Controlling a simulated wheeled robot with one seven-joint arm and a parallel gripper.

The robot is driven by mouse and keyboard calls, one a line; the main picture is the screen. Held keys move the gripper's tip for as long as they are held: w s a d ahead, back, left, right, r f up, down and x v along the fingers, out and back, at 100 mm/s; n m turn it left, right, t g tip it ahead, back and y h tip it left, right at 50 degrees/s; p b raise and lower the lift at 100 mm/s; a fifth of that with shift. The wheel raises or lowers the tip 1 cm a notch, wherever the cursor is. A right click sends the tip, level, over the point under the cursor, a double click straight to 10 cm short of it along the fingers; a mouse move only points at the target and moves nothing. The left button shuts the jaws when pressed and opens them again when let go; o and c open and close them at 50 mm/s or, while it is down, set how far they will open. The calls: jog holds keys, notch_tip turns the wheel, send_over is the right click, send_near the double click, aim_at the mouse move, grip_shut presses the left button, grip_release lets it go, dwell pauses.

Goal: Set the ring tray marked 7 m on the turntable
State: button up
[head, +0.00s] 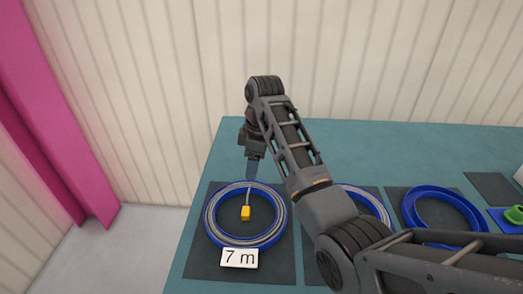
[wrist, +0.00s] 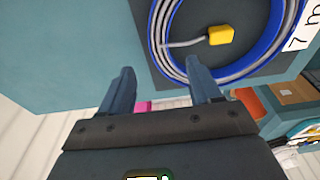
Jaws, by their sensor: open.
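The ring tray marked 7 m (head: 210,231) is a blue ring with a grey cable coiled in it and a yellow plug (head: 245,213) in its middle. It lies on a dark mat at the left end of the teal table. Its white label (head: 239,258) reads 7 m. The tray also shows at the top of the wrist view (wrist: 262,65). My gripper (head: 251,178) is at the far rim of this tray in the head view, fingers pointing down. In the wrist view its two fingers (wrist: 163,80) are apart with nothing held. I cannot identify the turntable.
A second blue ring tray with cable (head: 372,200) is partly hidden behind my arm. A third blue ring (head: 446,192) looks empty. A green item (head: 514,214) sits at the right edge. The table's (head: 345,145) back strip is clear. A pink post (head: 50,110) stands left.

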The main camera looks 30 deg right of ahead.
aim_at(249, 184)
jog(key=shift+w+a+f, duration=0.1)
jog(key=shift+a+f, duration=0.05)
jog(key=shift+f, duration=1.1)
jog(key=shift+w+a+f, duration=0.1)
jog(key=shift+w+f, duration=0.05)
jog(key=shift+f, duration=1.15)
jog(key=shift+w+a+f, duration=0.1)
jog(key=shift+a+f, duration=0.05)
jog(key=shift+f, duration=1.1)
grip_shut()
jog(key=c, duration=0.7)
grip_release()
grip_shut()
jog(key=shift+r+p, duration=0.25)
jog(key=shift+p, duration=0.15)
